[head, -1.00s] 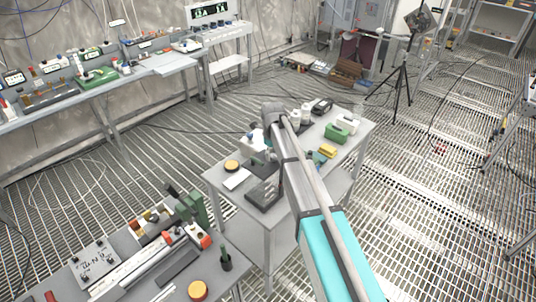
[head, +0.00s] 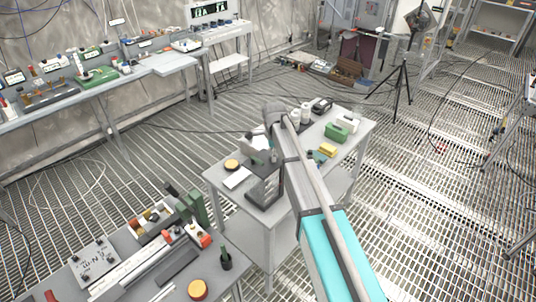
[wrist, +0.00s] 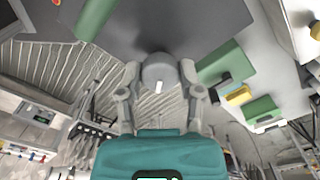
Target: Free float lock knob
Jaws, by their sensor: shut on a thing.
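A round grey knob (wrist: 160,70) with a small white mark sits in front of a dark grey panel (wrist: 150,28) in the wrist view. My gripper (wrist: 160,82) has one finger on each side of the knob and is shut on it. The teal body of my gripper fills the bottom of the wrist view. In the head view, a dark grey unit (head: 266,188) stands on the middle table, just below the end of my arm. The knob itself cannot be made out in the head view.
The middle table (head: 228,192) also holds a green block (head: 336,133), a yellow block (head: 327,150) and an orange-topped round item (head: 232,165). Green blocks (wrist: 222,62) lie right of the fingers. A front-left bench (head: 225,280) is crowded.

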